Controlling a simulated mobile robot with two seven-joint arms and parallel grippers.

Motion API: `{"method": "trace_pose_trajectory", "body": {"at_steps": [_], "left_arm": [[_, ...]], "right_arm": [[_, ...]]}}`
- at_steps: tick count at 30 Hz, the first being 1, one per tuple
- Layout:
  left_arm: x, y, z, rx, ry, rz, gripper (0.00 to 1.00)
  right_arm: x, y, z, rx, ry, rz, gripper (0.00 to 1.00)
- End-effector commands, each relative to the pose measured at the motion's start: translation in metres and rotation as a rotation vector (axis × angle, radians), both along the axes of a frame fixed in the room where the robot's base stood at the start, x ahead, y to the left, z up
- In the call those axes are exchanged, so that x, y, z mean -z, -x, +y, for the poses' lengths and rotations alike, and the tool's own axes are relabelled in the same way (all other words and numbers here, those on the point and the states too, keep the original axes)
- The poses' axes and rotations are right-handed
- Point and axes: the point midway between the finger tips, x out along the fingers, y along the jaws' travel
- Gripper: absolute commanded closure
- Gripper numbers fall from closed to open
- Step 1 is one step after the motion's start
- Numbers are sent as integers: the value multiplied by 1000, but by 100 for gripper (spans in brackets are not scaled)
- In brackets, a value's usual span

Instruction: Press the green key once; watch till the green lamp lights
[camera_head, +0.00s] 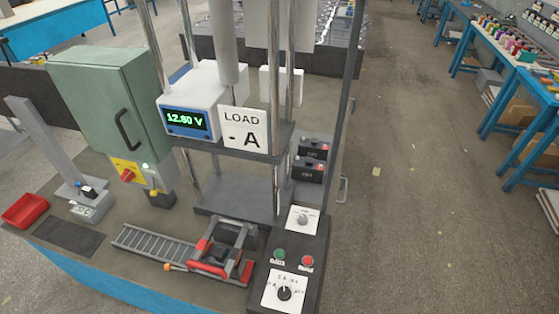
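The green key (279,254) is a round button on the dark control box (318,240) at the lower middle. It stands left of a red button (307,261), with a small label below each. Nothing touches the green key. A small pale-green spot (145,166) shows on the yellow switch panel (127,169) below the green cabinet; it looks bright, but I cannot tell whether it is the lamp. Neither of my grippers is in view.
A meter (187,121) reads about 12.60 V beside a white "LOAD - A" card (243,129). Two dials (302,218) (284,293) flank the buttons. A roller track (160,246) with a red-and-grey carriage (222,254) lies left. Open floor lies right.

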Motion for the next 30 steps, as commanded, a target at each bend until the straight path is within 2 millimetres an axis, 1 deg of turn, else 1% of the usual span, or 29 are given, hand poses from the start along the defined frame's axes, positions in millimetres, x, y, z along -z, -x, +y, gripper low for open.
{"method": "trace_pose_trajectory", "body": {"at_steps": [1,9,11,30], "left_arm": [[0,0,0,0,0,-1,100],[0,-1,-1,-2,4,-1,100],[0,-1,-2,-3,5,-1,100],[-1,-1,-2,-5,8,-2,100]], "right_arm": [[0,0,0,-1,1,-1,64],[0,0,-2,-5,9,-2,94],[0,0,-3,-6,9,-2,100],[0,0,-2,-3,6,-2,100]]}}
